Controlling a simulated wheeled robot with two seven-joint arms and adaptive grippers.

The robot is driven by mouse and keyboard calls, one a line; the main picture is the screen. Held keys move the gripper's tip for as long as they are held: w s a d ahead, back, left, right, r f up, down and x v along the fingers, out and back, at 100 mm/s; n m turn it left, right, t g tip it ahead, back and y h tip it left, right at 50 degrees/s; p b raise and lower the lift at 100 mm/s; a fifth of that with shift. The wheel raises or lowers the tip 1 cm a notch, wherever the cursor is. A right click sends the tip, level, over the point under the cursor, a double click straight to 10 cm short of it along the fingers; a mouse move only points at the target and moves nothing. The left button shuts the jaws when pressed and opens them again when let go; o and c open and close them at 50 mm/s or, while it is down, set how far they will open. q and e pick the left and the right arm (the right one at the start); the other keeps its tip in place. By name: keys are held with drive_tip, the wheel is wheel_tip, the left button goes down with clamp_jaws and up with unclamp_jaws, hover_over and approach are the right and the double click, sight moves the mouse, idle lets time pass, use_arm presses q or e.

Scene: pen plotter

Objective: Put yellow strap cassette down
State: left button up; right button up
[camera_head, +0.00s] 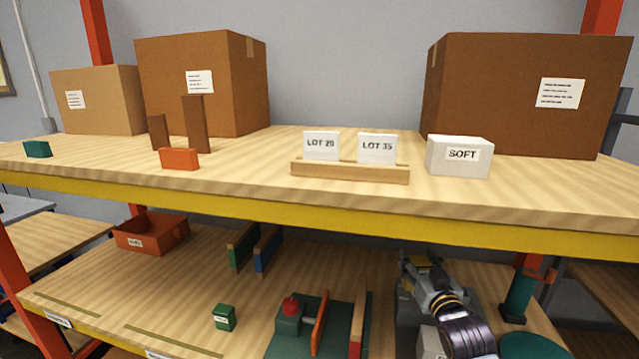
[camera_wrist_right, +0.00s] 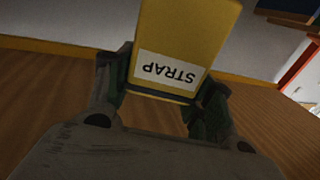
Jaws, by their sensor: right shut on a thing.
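The yellow strap cassette (camera_wrist_right: 192,32) fills the upper middle of the right wrist view, with a white STRAP label that reads upside down. My right gripper (camera_wrist_right: 164,90) is shut on it, with a dark finger on each side of its near end. In the head view my right gripper (camera_head: 424,272) is over the lower shelf, right of the middle, and a little yellow shows at its far end. The head view does not show clearly whether the cassette touches anything. My left gripper is not in view.
The upper shelf (camera_head: 240,172) overhangs behind my right gripper. On the lower shelf (camera_head: 180,285) stand an orange bin (camera_head: 152,233), a green block (camera_head: 224,317), upright dividers (camera_head: 266,247) and a green fixture with a red knob (camera_head: 290,308). The lower shelf's left middle has free room.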

sight(408, 288)
drive_tip(key=s+f+p, duration=0.1)
drive_tip(key=f, duration=0.1)
drive_tip(key=s+a+f+p, duration=0.1)
drive_tip(key=s+f, duration=0.1)
drive_tip(key=s+a+f+p, duration=0.1)
drive_tip(key=s+f+p, duration=0.1)
drive_tip(key=shift+s+a+f, duration=0.2)
use_arm(q)
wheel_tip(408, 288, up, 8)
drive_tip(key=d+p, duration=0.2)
drive_tip(key=p, duration=0.2)
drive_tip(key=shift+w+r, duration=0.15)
use_arm(e)
drive_tip(key=s+f, duration=0.8)
drive_tip(key=shift+a+h, duration=0.3)
drive_tip(key=shift+a, duration=0.15)
use_arm(q)
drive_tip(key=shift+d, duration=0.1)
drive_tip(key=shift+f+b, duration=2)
drive_tip(key=shift+b, duration=0.15)
use_arm(e)
drive_tip(key=shift+w+f, duration=0.1)
drive_tip(key=shift+f, duration=2.2)
drive_tip(key=shift+r, duration=0.1)
